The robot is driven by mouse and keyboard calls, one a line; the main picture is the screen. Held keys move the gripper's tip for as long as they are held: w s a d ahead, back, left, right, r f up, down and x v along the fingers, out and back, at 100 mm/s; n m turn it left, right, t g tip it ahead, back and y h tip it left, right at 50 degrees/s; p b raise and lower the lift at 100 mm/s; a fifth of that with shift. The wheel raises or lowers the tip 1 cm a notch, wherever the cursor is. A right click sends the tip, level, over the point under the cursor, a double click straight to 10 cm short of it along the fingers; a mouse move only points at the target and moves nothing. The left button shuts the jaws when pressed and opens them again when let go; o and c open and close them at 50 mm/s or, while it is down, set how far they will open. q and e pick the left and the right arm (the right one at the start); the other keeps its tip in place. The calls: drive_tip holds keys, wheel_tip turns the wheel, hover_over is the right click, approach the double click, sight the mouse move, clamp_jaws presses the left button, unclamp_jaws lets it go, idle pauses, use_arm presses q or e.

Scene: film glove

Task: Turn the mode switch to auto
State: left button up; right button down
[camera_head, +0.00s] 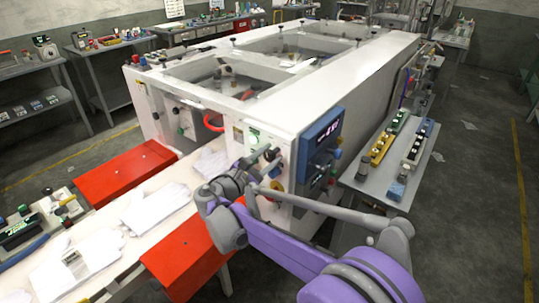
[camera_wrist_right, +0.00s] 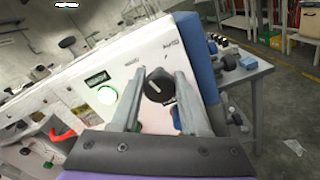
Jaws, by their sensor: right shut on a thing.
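The mode switch is a black round knob (camera_wrist_right: 157,88) on the white end panel of the machine (camera_wrist_right: 90,72), seen in the right wrist view. A light pointer mark on it points up and to the left. Small printed labels sit above it, too small to read surely. My right gripper (camera_wrist_right: 160,92) has one finger on each side of the knob and is shut on it. In the head view my right gripper (camera_head: 262,164) reaches to the machine's front corner and hides much of the knob. My left gripper is not in view.
A lit green button (camera_wrist_right: 107,95) is left of the knob. A blue control box (camera_head: 320,150) is on the machine's right side. A red handle (camera_head: 212,122) is further left. Red covers (camera_head: 125,168) flank the conveyor with white gloves (camera_head: 155,207). A side table (camera_head: 425,170) stands right.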

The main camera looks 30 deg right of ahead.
drive_tip(key=m, duration=0.6)
drive_tip(key=shift+s+m+p, duration=0.1)
drive_tip(key=shift+m+p, duration=0.2)
drive_tip(key=shift+p, duration=0.1)
drive_tip(key=m, duration=0.5)
drive_tip(key=shift+f+p, duration=0.15)
drive_tip(key=shift+p, duration=0.25)
drive_tip(key=shift+m, duration=0.3)
drive_tip(key=shift+c, duration=2.2)
unclamp_jaws()
drive_tip(key=b+v, duration=0.1)
drive_tip(key=v, duration=0.9)
drive_tip(key=shift+s+a, duration=0.15)
drive_tip(key=shift+a, duration=0.25)
